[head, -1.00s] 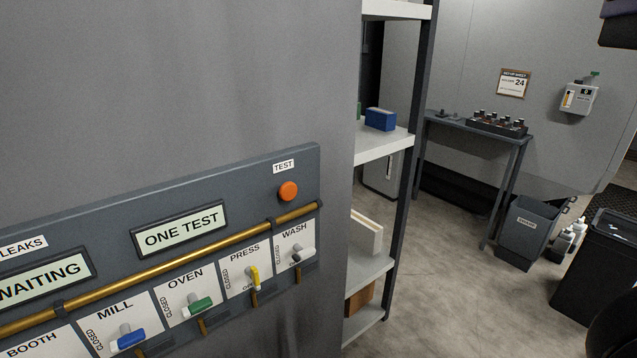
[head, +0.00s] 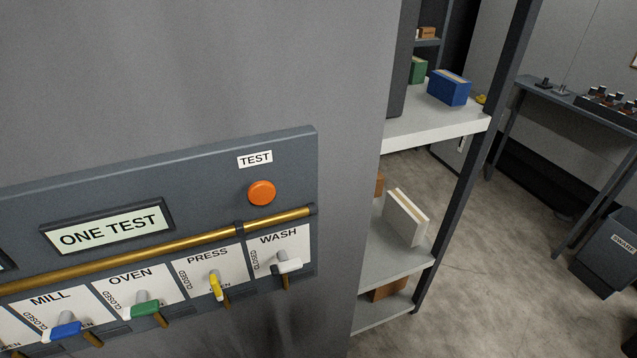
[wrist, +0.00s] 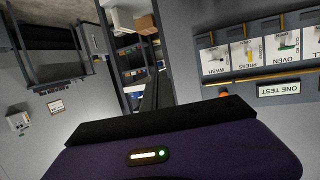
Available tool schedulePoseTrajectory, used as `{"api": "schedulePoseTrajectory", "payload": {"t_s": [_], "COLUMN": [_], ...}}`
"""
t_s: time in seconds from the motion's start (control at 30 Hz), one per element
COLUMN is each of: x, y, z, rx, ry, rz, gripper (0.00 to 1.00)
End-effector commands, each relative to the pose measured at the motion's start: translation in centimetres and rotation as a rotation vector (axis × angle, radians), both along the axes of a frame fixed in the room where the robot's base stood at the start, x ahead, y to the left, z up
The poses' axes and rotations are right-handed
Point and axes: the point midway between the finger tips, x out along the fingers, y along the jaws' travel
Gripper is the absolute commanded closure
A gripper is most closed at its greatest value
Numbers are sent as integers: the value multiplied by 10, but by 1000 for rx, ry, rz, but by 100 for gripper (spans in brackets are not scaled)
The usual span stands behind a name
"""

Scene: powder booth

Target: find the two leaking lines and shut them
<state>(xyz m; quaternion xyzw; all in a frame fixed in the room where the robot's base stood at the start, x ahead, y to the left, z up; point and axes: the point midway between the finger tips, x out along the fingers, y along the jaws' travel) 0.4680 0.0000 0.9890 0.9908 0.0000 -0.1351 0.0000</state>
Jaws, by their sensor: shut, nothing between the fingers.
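The grey valve panel (head: 215,160) fills the lower left of the head view, with a brass pipe (head: 150,252) along it. Below the pipe are the mill's blue handle (head: 62,331), the oven's green handle (head: 146,308), the press's yellow handle (head: 215,287) and the wash's white handle (head: 288,266). The yellow one points down; the others lie crosswise. An orange button (head: 262,193) sits under a TEST label, and a display (head: 108,226) reads ONE TEST. My gripper (wrist: 155,118) is shut and empty in the wrist view, apart from the panel, which appears upside down there. The booth valve and leaks display are outside the head view.
A shelf unit (head: 437,127) stands right of the panel, holding a blue box (head: 449,88) and a white box (head: 406,217). A table (head: 560,93) and a grey bin (head: 608,252) stand farther right. Open floor (head: 480,250) lies between.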

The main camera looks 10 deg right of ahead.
Motion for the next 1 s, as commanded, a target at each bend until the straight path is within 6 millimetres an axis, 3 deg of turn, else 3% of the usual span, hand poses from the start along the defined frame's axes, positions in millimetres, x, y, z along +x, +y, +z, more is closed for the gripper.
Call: {"api": "schedulePoseTrajectory", "payload": {"t_s": [0.33, 0.47, 0.57, 0.77, 0.87, 1.0], "x": [1, 15, 38, 107, 145, 195], "y": [0, -2, -3, 15, 35, 73], "z": [0, -7, -19, -39, -37, -15], "rx": [5, 54, 144, 421, 566, 759], "ry": [-1, 1, 10, 45, 64, 87], "rz": [-1, -19, -40, -26, 28, 154], "gripper": [100, 100, 100, 100, 100, 100]}}
